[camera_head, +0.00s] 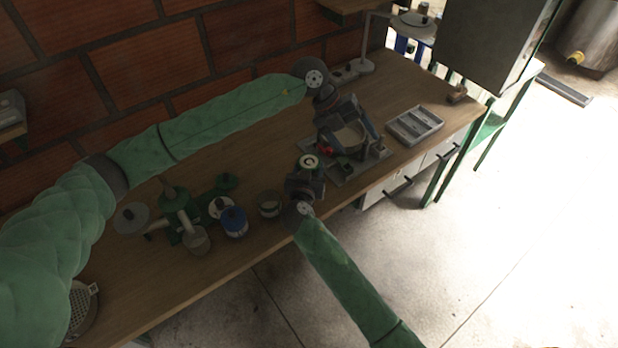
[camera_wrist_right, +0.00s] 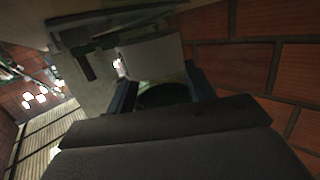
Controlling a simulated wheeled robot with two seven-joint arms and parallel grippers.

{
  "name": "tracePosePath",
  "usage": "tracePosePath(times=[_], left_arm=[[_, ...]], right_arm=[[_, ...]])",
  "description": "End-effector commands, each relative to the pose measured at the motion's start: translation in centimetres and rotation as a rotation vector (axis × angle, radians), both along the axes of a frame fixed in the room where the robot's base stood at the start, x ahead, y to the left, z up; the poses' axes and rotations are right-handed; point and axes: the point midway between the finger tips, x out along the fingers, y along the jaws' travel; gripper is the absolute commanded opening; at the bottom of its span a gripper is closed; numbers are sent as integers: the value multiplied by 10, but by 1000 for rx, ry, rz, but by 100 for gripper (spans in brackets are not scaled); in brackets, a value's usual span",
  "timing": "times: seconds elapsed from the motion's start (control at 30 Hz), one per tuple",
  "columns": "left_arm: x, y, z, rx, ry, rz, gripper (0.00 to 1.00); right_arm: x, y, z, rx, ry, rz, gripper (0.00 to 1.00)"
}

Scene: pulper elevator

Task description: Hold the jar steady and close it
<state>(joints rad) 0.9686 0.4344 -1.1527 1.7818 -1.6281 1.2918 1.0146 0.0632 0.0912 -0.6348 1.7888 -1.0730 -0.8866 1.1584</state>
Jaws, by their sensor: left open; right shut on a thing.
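My right gripper (camera_head: 306,176) comes in from the front of the bench and is shut on a small round thing with a pale rim and green middle (camera_head: 309,161); I cannot tell for sure whether it is the jar or its lid. In the right wrist view a dark green round thing (camera_wrist_right: 163,95) shows between the blue fingers. My left gripper (camera_head: 349,134) reaches over from behind and is open. A beige, round-sided thing (camera_head: 350,139) shows between or below its fingers; contact cannot be told.
A grey board (camera_head: 345,178) lies under the grippers. A grey compartment tray (camera_head: 414,124) lies to the right. A blue jar (camera_head: 235,222), a grey cup (camera_head: 270,205) and green equipment (camera_head: 185,225) stand left. A dark cabinet (camera_head: 490,40) stands at the far right.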

Motion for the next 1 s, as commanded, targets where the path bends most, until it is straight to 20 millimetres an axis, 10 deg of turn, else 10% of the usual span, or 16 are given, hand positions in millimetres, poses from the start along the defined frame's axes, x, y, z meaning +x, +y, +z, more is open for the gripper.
tracePosePath(times=[0.5, 1.0], left_arm=[[38, 105, -41, 595, -221, -18, 79], [40, 112, -42, 634, -232, -12, 79]], right_arm=[[0, 0, 0, 0, 1, 0, 0], [0, 0, 0, 0, 1, 0, 0]])
